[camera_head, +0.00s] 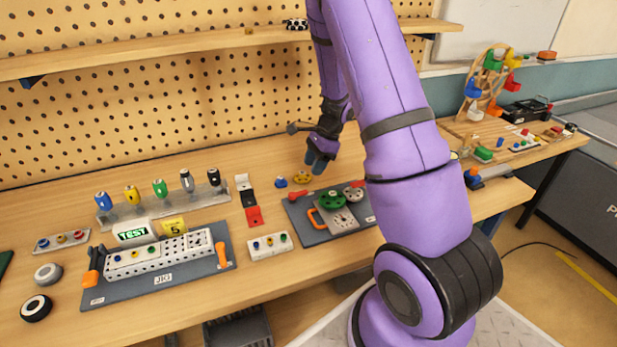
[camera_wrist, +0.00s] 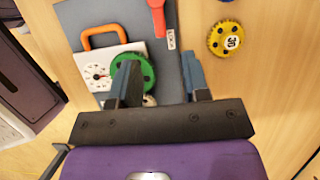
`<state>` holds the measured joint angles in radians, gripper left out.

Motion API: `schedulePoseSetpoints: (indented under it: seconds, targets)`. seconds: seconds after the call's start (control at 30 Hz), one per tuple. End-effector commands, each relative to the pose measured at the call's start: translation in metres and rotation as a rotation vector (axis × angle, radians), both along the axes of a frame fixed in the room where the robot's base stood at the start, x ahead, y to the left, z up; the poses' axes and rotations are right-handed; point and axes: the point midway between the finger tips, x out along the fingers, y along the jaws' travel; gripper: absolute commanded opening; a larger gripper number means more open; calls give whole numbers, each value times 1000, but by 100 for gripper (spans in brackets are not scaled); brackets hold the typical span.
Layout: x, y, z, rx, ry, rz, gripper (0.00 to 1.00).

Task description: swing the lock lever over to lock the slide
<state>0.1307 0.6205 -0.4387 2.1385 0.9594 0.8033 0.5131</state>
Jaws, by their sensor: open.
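A grey baseboard (camera_head: 313,236) carries a white slide plate (camera_wrist: 95,71) with a round dial and an orange handle (camera_wrist: 103,30). The orange handle also shows in the head view (camera_head: 312,219). A green gear (camera_head: 333,201) sits beside the dial; in the wrist view my left finger partly covers it (camera_wrist: 148,72). A red lever (camera_wrist: 157,17), which looks like the lock lever, lies on the board beside a small label, cut off by the wrist view's top edge. My gripper (camera_head: 317,163) is open and empty above the board. In the wrist view its fingers (camera_wrist: 162,84) point toward the board, apart from the lever.
A yellow gear marked 30 (camera_wrist: 226,41) and a blue knob (camera_head: 281,182) lie behind the board. A white block (camera_head: 270,246) and the JKI fixture (camera_head: 160,283) stand to its left. A perforated wall (camera_head: 150,110) and shelf (camera_head: 190,51) rise behind the bench.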

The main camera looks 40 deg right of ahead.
Motion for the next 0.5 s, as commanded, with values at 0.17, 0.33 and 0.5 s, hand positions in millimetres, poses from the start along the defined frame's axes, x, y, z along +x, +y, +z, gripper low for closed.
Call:
schedulePoseSetpoints:
  seconds: [0.17,0.33,0.5]
  targets:
    - [-1,-6,17,1,-2,1,43]
    - [-2,-8,21,0,0,1,43]
    - [-2,-8,21,0,0,1,43]
